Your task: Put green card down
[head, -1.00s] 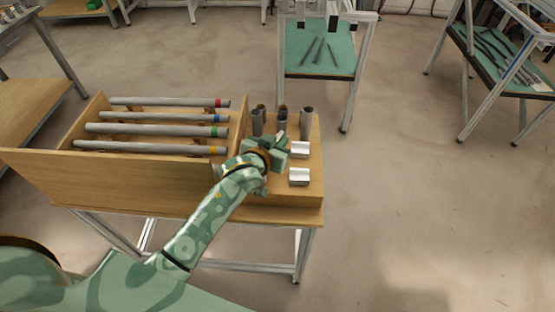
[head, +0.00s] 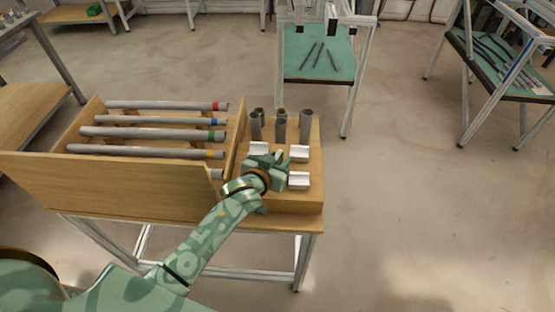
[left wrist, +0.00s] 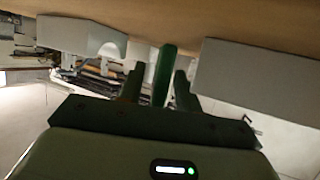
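My left gripper (head: 268,160) is low over the right part of the wooden bench, among small white blocks. In the left wrist view, its two dark green fingers (left wrist: 157,82) stand apart. The green card (left wrist: 164,76) shows edge-on between them as a narrow upright strip. A gap shows between the card and the left finger; the card lies close to the right finger. The card's far end is near the wooden surface, but I cannot tell if it touches. In the head view the card cannot be told clearly from the green fingers. My right gripper is not in view.
White blocks (head: 299,181) sit close around the gripper. Several upright grey tubes (head: 281,126) stand just behind it. Left of a wooden divider, grey pipes with coloured bands (head: 150,133) lie in a wooden rack (head: 110,180). Floor right of the bench is clear.

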